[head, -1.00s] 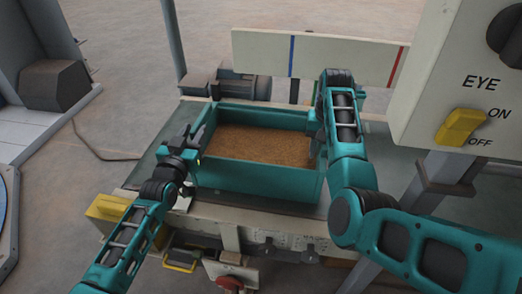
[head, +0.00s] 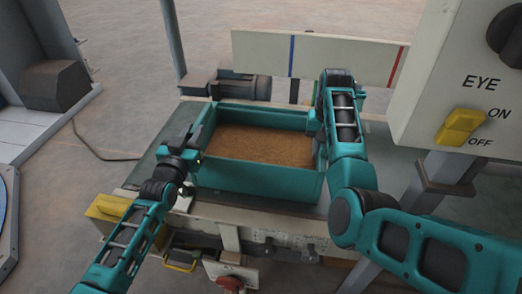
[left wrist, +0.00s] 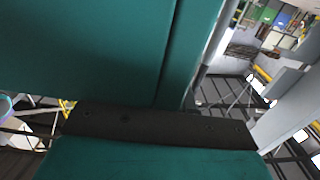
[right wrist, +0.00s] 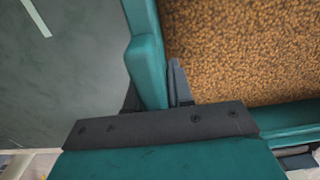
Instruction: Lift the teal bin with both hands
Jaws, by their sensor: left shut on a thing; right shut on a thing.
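The teal bin (head: 255,181) is an open rectangular box that looks level on the dark top of the bench, filled with brown grain (head: 262,145). Whether a gap lies under it cannot be told. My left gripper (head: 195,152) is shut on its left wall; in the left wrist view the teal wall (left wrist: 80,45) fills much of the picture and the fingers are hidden. My right gripper (head: 318,138) is shut on the right wall. In the right wrist view its fingers straddle the bin's wall (right wrist: 144,65), one inside by the grain.
A white panel with blue and red marks (head: 340,58) stands behind the bin, near a dark motor (head: 240,86). A box with a yellow switch (head: 461,127) hangs at the right. A yellow block (head: 107,207) sits at the bench's front left.

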